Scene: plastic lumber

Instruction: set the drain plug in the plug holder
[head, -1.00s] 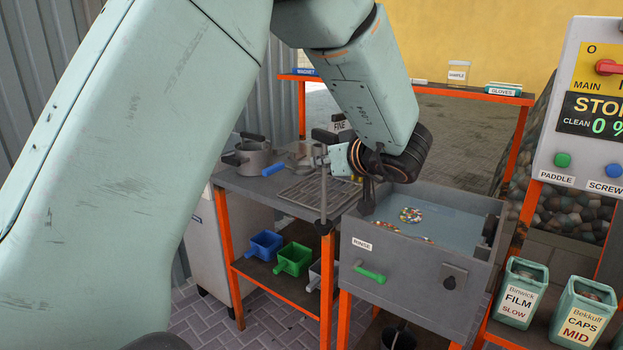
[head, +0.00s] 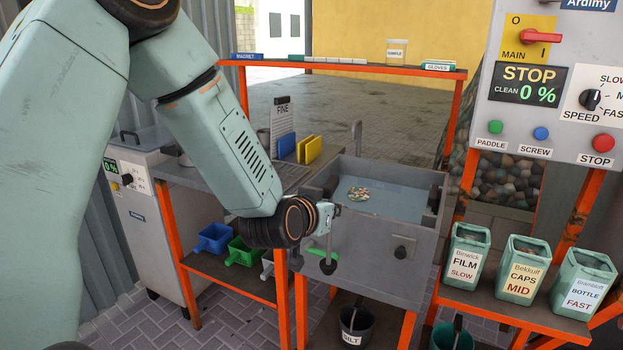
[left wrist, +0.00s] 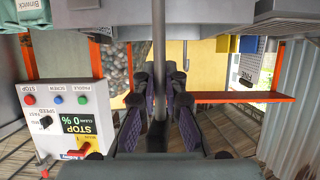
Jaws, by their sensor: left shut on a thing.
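My left gripper (head: 328,214) is shut on the drain plug (head: 327,242), a grey upright rod with a dark rounded lower end. It hangs in front of the left part of the rinse tank's front wall, and its lower end overlaps the green handle in the picture. In the left wrist view the rod (left wrist: 158,45) runs between the purple-padded fingers (left wrist: 158,95). A dark fitting on the tank's front wall, right of the plug, looks like the plug holder (head: 400,253). The plug is apart from it. My right gripper is out of view.
The rinse tank (head: 368,240) holds water with a patch of coloured bits (head: 359,194). A green handle (head: 318,254) juts from its front. A dark bucket (head: 356,325) stands below. Labelled bins (head: 515,270) and the control panel (head: 560,90) are at the right.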

